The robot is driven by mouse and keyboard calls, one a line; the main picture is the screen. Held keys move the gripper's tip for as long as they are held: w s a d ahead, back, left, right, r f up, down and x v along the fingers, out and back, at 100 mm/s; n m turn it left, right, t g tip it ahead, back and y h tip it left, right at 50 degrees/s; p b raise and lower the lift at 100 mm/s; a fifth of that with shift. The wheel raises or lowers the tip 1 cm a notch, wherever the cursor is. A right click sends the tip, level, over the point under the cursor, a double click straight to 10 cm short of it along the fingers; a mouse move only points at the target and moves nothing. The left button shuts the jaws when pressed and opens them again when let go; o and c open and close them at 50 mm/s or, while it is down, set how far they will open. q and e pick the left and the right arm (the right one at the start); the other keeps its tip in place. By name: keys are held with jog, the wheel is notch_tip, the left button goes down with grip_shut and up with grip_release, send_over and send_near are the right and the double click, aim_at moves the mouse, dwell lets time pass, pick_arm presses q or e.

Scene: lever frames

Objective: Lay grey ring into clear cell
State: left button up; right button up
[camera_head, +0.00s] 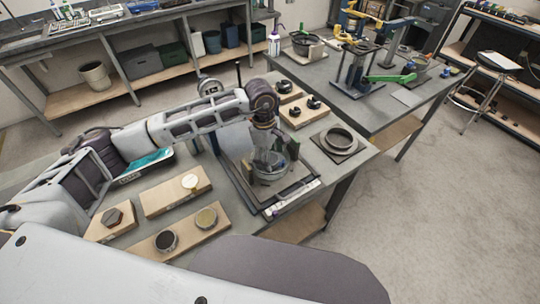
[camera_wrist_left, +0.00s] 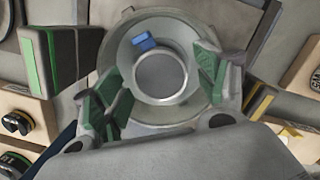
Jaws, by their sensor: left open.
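The clear cell (camera_head: 270,174) is a round see-through dish standing in a dark frame on the near bench. My left gripper (camera_head: 268,152) is right over it, pointing down, with its fingers spread. In the left wrist view the open green-padded fingers (camera_wrist_left: 160,92) stand either side of the dish (camera_wrist_left: 124,50). A grey ring-shaped rim (camera_wrist_left: 184,75) shows inside the dish, between the fingers and apart from them. Whether it is a loose ring or part of the cell, I cannot tell. A small blue block (camera_wrist_left: 144,41) is beside it. My right gripper is not in view.
Wooden blocks (camera_head: 160,200) with small round and hex parts lie left of the frame. More blocks (camera_head: 288,93) with black knobs stand behind it. A large grey ring on a dark square plate (camera_head: 349,151) is at right. A second bench (camera_head: 400,112) with equipment stands beyond.

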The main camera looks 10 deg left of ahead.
pick_arm(q)
notch_tip(320, 180, up, 12)
jog(key=a, duration=0.1)
jog(key=shift+w+a, duration=0.2)
dwell(0.5)
dwell(0.7)
